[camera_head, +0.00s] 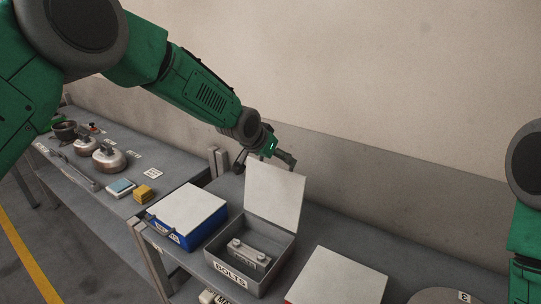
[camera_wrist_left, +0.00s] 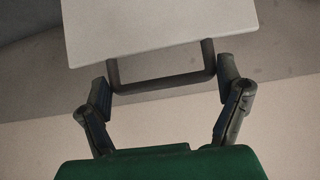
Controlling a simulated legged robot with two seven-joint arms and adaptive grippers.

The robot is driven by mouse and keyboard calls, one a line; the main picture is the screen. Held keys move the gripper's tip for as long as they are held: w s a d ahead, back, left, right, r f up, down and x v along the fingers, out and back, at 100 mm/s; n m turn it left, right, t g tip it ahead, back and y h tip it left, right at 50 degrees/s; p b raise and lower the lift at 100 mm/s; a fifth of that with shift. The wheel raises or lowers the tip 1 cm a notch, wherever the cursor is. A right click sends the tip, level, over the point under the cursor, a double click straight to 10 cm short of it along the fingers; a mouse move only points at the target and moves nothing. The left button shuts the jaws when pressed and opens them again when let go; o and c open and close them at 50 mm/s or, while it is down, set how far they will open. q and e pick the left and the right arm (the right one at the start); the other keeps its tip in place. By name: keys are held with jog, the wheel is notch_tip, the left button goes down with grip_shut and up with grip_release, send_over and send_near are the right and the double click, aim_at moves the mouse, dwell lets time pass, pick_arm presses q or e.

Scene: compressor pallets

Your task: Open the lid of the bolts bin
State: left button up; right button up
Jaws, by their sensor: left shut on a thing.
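The grey bolts bin (camera_head: 217,252), labelled BOLTS, stands on the bench in the head view. Its pale lid (camera_head: 275,198) is raised and stands close to upright at the back. A grey metal part lies inside the open bin. My left gripper (camera_head: 284,157) is at the top edge of the lid. In the left wrist view, the lid (camera_wrist_left: 150,28) shows at the top with its dark U-shaped handle (camera_wrist_left: 163,84). My right gripper is out of view.
A blue bin (camera_head: 178,238) with a closed white lid (camera_head: 188,208) stands left of the bolts bin. Another closed bin with a pale lid (camera_head: 337,278) stands to its right. Metal domed parts (camera_head: 110,158) lie on the far-left bench. The wall rises close behind the bench.

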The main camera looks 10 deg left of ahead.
pick_arm(q)
jog(key=shift+s+f, duration=0.1)
jog(key=shift+f, duration=0.1)
jog(key=o, duration=1.3)
jog(key=shift+o, duration=1.2)
jog(key=shift+r, duration=0.1)
jog(key=shift+s+a+r, duration=0.1)
jog(key=shift+a+r, duration=0.05)
jog(key=shift+r, duration=0.15)
jog(key=v, duration=1.1)
jog(key=shift+f, duration=0.15)
